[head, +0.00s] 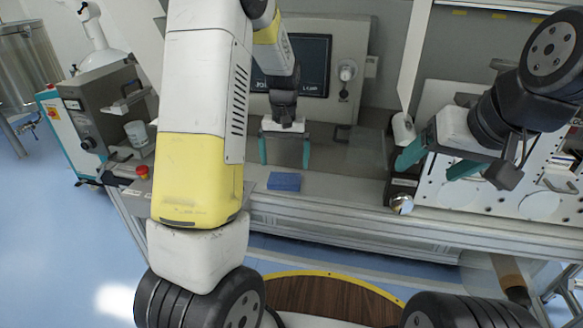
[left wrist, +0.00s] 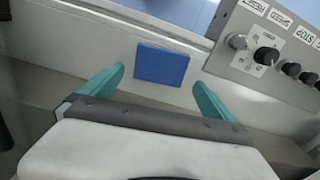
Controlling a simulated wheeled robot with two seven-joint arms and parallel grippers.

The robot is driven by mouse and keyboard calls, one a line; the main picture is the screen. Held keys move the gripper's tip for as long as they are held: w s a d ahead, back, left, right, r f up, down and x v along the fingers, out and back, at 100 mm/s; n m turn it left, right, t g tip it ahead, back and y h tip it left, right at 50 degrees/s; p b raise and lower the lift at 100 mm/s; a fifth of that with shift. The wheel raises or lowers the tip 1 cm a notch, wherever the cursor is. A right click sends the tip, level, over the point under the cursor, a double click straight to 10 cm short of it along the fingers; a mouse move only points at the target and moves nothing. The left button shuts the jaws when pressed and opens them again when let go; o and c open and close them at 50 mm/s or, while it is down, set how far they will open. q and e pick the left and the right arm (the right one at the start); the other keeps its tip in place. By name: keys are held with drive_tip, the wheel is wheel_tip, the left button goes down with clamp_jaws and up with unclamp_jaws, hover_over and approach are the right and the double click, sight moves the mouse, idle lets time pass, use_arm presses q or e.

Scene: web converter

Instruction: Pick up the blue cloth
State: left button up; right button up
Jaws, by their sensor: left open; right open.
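The blue cloth (head: 284,181) is a small flat folded rectangle on the light front ledge of the machine. It also shows in the left wrist view (left wrist: 162,65), beyond and between the two teal fingers. My left gripper (head: 285,152) is open and empty, pointing down just behind the cloth in the head view and not touching it. In the left wrist view its fingertips (left wrist: 158,82) are spread wider than the cloth. My right gripper (head: 428,166) is open and empty at the right, over the panel with round discs.
A grey control box with knobs (left wrist: 275,50) stands right of the cloth in the left wrist view. A monitor (head: 305,65) is behind my left gripper. A white beaker (head: 137,133) stands at the left. The ledge around the cloth is clear.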

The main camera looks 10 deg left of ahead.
sight(284, 178)
use_arm(q)
wheel_tip(284, 178, down, 6)
drive_tip(key=shift+f, duration=0.1)
drive_tip(key=c, duration=1.1)
drive_tip(key=shift+r, duration=0.7)
wheel_tip(284, 178, up, 2)
drive_tip(key=shift+r, duration=0.1)
drive_tip(key=s, duration=0.5)
drive_tip(key=s+d+r, duration=0.1)
drive_tip(key=s, duration=0.4)
drive_tip(key=s+d, duration=0.1)
drive_tip(key=s, duration=0.5)
drive_tip(key=shift+r, duration=0.25)
